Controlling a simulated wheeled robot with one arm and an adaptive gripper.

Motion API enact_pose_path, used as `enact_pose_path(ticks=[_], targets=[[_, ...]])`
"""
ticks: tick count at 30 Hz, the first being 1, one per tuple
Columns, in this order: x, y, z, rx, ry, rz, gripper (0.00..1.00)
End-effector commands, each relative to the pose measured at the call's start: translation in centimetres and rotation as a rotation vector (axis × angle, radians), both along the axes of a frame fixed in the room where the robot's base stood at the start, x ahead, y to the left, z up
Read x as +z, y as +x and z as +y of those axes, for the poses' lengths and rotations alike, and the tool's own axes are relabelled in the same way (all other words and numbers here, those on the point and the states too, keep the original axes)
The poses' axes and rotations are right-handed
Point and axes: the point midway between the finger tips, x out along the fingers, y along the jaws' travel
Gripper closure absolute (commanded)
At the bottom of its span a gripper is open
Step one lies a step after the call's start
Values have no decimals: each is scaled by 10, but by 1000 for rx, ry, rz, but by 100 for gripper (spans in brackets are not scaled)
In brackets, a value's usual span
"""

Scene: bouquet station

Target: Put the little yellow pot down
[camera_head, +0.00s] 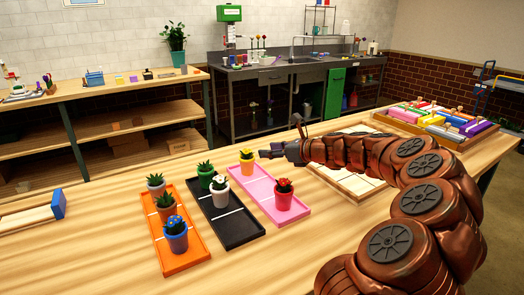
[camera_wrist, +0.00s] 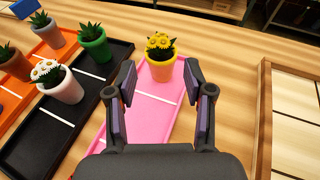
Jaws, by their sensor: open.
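The little yellow pot (camera_head: 247,168) with a yellow-flowered plant stands upright on the far section of the pink tray (camera_head: 263,189). In the wrist view the yellow pot (camera_wrist: 161,68) is just ahead of my gripper (camera_wrist: 159,86), centred between the open fingers. The fingers are apart and hold nothing. In the head view my gripper (camera_head: 269,153) is just right of the yellow pot. No finger contact with the pot is visible.
A red-flowered pot (camera_head: 283,194) stands on the pink tray's near section. The black tray (camera_head: 229,226) holds a green pot and a white pot. The orange tray (camera_head: 184,257) holds several pots. A shallow wooden tray (camera_wrist: 265,115) lies right of the pink tray.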

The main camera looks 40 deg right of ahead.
Motion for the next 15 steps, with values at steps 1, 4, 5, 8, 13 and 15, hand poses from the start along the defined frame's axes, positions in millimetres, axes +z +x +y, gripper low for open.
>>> enact_pose_path(ticks=[1,4,5,8,13,15], targets=[[2,-5,-2,-2,-1,0,48],[3,-11,-5,-3,0,0,48],[4,-13,-5,-3,0,0,48],[5,-16,-6,-3,0,1,48],[5,-16,-6,-2,0,1,48],[5,-16,-6,-2,0,1,48]])
